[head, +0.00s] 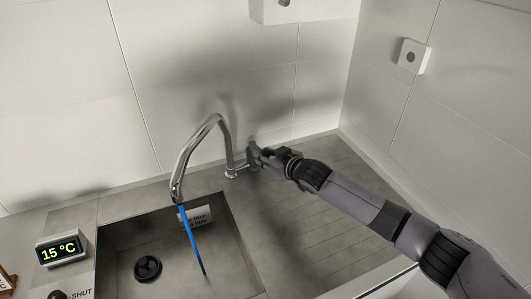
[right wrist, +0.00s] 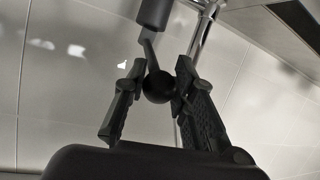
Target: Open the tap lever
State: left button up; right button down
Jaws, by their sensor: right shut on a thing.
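The tap (head: 198,148) is a chrome curved spout behind the sink (head: 245,265). A blue stream (head: 192,238) runs from its mouth down into the sink. My right gripper (head: 256,156) is at the right side of the tap's base, its arm coming in from the lower right. In the right wrist view its two fingers (right wrist: 158,92) are shut on the dark ball end of the tap lever (right wrist: 158,86). The lever's thin rod runs up to a dark cylinder, beside the chrome pipe (right wrist: 201,35). The left gripper is out of view.
A display (head: 62,250) reading 15 °C stands left of the sink. A dark knob (head: 57,295) by the word SHUT is at the front left. A white label (head: 195,216) is on the sink's back wall. The ribbed drainboard (head: 300,225) is clear below my right arm.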

jog(key=c, duration=1.3)
grip_release()
jog(key=v, duration=1.2)
